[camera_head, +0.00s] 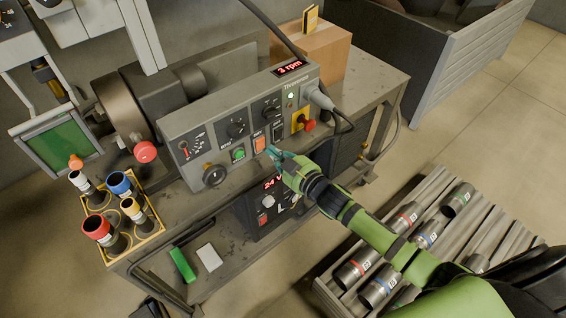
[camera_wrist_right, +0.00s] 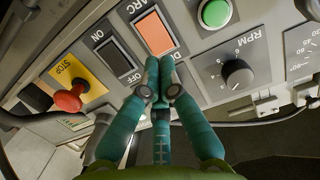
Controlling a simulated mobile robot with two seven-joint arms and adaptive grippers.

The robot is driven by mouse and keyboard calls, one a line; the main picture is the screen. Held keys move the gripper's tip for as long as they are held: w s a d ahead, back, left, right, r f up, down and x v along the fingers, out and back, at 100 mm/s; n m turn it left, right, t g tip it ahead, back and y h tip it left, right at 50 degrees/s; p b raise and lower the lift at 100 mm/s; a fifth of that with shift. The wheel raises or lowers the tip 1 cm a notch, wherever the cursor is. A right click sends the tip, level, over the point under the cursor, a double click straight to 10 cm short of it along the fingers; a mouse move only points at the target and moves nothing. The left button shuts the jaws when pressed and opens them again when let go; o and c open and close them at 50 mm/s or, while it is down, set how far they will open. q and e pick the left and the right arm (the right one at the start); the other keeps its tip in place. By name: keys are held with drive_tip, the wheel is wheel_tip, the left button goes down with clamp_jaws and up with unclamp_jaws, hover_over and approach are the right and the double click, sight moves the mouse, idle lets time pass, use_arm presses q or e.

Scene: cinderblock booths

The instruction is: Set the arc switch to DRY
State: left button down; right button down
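The arc switch is an orange rocker (camera_head: 259,144) on the sloped grey control panel (camera_head: 185,125), between a green button and a black rocker. In the right wrist view the orange rocker (camera_wrist_right: 154,32) has the label ARC at one end; the label at its other end is partly hidden by my fingers. My right gripper (camera_head: 275,154) has its teal fingers together, with nothing between them. In the wrist view its fingertips (camera_wrist_right: 160,64) overlap the rocker's end near the hidden label; I cannot tell whether they touch it. My left gripper is not in view.
A black ON/OFF rocker (camera_wrist_right: 115,60), a red stop knob (camera_head: 308,125), a green button (camera_head: 238,154) and dials surround the switch. A cable plug (camera_head: 320,97) stands at the panel's right end.

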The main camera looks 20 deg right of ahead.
sight(261, 142)
drive_tip(key=shift+w+a, duration=0.25)
drive_tip(key=shift+w, duration=0.35)
drive_tip(key=shift+b+x, duration=0.5)
drive_tip(key=shift+x, duration=0.8)
drive_tip(key=shift+r, duration=0.15)
drive_tip(key=shift+f+p+v, duration=0.2)
drive_tip(key=shift+p+v, duration=0.7)
drive_tip(key=shift+v, duration=0.5)
drive_tip(key=v, duration=0.1)
drive_tip(key=p+v, duration=0.2)
drive_tip(key=v, duration=0.1)
drive_tip(key=shift+s+d+f, duration=0.1)
drive_tip(key=shift+s+f, duration=0.05)
drive_tip(key=shift+f, duration=0.2)
